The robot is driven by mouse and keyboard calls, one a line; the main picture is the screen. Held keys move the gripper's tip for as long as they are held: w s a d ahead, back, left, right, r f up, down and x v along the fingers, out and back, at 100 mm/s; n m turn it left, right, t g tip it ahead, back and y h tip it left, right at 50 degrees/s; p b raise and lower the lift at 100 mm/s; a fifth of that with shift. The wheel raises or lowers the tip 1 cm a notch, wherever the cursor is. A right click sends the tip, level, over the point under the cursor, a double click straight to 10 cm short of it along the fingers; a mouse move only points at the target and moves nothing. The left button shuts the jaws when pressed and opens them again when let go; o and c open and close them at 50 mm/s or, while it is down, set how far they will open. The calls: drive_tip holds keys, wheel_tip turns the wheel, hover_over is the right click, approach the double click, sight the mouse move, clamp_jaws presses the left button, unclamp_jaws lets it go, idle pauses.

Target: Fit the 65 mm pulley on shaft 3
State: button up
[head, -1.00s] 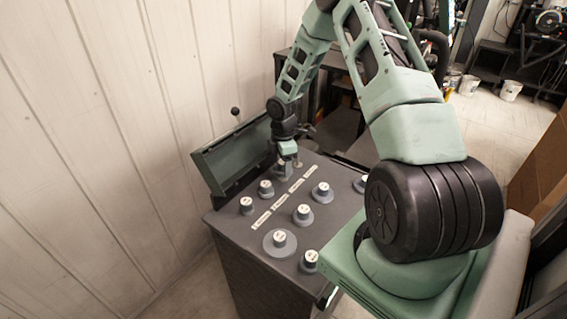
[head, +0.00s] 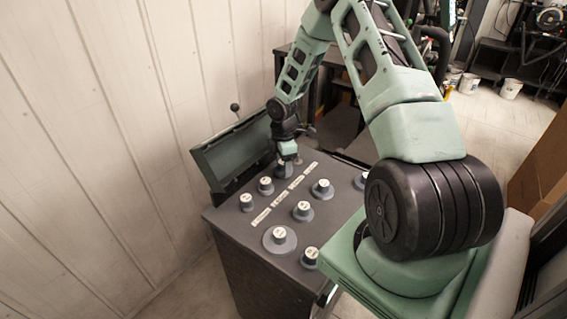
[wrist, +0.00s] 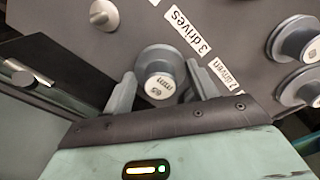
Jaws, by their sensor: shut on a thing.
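The 65 mm pulley (wrist: 159,86), a grey disc with a white-capped hub marked 65 mm, shows in the wrist view between the two fingers of my gripper (wrist: 160,76). My gripper is shut on it. In the head view my gripper (head: 287,158) is over the far end of the dark bench top, with the pulley low between its fingers. I cannot tell whether the pulley touches the bench. A label reading "3 drives" (wrist: 187,30) lies just beyond the pulley in the wrist view. I cannot make out which post is shaft 3.
Several other grey pulleys with white caps stand on the bench (head: 250,240), including a wide one (head: 280,239) near the front. A pale-topped post (wrist: 103,15) shows at upper left in the wrist view. A green tray-like panel (head: 232,154) borders the bench at left.

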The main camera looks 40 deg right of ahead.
drive_tip(key=shift+f+b, duration=0.35)
drive_tip(key=shift+f, duration=0.25)
drive_tip(key=o, duration=1.1)
wheel_tip(320, 180, up, 17)
drive_tip(key=b, duration=0.2)
drive_tip(key=shift+r, duration=0.2)
